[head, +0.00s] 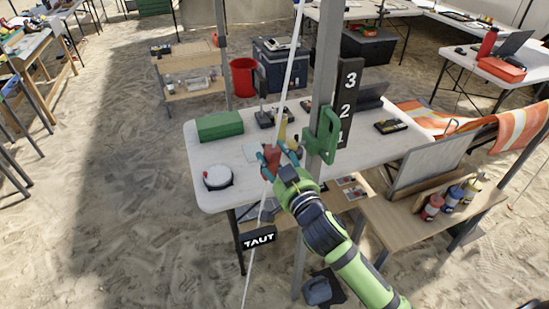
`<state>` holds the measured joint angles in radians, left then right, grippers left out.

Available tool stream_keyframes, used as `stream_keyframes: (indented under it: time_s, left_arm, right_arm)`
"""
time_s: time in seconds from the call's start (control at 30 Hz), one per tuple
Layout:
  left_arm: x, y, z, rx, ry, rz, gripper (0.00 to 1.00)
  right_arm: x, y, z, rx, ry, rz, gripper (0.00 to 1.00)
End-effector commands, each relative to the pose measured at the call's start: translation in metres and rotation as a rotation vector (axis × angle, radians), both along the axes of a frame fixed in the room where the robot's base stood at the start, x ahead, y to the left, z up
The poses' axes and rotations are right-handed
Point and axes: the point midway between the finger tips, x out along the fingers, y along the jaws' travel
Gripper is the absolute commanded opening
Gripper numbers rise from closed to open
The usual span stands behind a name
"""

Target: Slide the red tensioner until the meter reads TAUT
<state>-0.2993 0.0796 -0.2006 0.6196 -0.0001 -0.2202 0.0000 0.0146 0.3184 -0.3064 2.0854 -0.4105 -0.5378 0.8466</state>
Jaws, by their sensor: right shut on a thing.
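The red tensioner (271,156) sits on the pale rope (287,75) that runs down past the front of the white table. My right gripper (272,163), on the green arm, is shut on the red tensioner; its fingers partly cover it. The black meter tag (258,240) hangs on the lower rope and reads TAUT. My left gripper is not in view.
A grey pole with a green bracket (322,135) and a black number board (347,102) stands just right of my gripper. The white table (205,160) holds a green box (220,126) and a round white container (217,177). Open sand lies to the left.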

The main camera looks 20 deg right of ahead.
Motion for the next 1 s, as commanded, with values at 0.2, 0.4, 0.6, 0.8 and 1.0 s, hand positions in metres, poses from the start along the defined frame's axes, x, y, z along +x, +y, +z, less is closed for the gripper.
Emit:
stream_keyframes:
  time_s: [0.2, 0.4, 0.6, 0.8, 1.0]
  left_arm:
    - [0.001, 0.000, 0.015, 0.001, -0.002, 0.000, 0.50]
    - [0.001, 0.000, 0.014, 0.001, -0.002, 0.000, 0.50]
    - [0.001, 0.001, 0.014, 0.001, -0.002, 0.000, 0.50]
    - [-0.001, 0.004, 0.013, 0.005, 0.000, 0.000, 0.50]
    - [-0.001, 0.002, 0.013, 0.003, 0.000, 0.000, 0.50]
  right_arm:
    - [0.001, -0.003, 0.019, 0.000, -0.008, -0.002, 0.00]
    - [0.001, -0.003, 0.018, 0.000, -0.009, -0.002, 0.52]
    - [0.001, -0.003, 0.017, 0.001, -0.007, -0.001, 0.73]
    - [0.000, -0.003, 0.016, 0.000, -0.005, -0.002, 0.73]
    - [-0.019, -0.004, 0.014, 0.002, -0.002, 0.000, 0.73]
